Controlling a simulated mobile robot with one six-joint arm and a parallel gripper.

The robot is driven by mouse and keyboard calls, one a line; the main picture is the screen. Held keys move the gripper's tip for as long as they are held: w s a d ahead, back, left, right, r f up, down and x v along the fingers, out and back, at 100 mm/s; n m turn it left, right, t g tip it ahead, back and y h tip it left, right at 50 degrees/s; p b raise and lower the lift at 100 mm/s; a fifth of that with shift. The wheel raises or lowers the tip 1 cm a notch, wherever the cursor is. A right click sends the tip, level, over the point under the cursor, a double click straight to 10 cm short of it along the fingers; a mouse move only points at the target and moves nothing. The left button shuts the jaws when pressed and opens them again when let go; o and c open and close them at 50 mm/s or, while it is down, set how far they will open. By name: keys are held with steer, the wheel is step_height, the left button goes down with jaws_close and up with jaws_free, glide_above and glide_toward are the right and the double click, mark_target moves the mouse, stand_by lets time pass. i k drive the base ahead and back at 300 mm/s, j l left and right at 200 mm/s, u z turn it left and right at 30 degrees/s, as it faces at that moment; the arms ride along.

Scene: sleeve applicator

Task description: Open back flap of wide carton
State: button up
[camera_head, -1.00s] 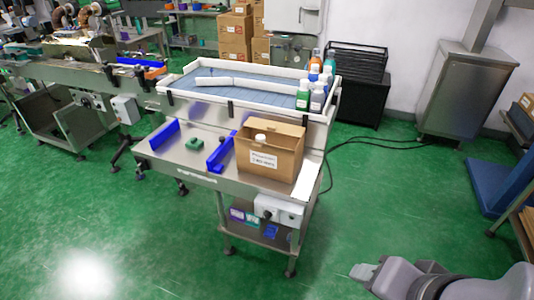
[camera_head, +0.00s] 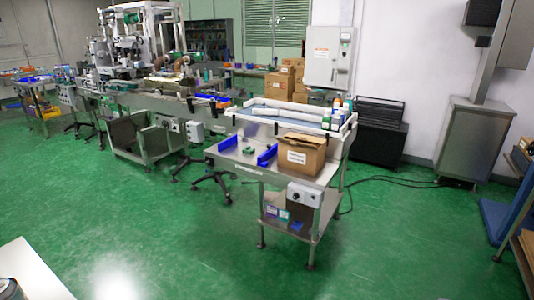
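The wide brown carton (camera_head: 314,163) with a white label stands upright on the right end of the steel work table (camera_head: 245,159). Its top is small and seen at a shallow angle, so I cannot tell how each flap lies; the back flap's position is unclear. The carton's inside is hidden. My gripper is not in view.
A raised tray (camera_head: 262,121) with several bottles at its right end is behind the carton. Blue guides (camera_head: 228,142) and a small green part (camera_head: 249,150) lie left of it. Green floor (camera_head: 200,235) in front is clear. A white surface (camera_head: 30,272) fills the lower left corner.

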mark_target(312, 139)
steer(key=i+l, duration=0.1)
steer(key=i, duration=0.45)
steer(key=i+l, duration=0.1)
steer(key=i, duration=0.4)
steer(key=i+l+u, duration=0.1)
steer(key=i, duration=0.45)
steer(key=i+l, duration=0.15)
steer(key=i, duration=0.4)
steer(key=i+l, duration=0.15)
steer(key=i, duration=0.35)
steer(key=i+l+u, duration=0.1)
steer(key=i, duration=0.45)
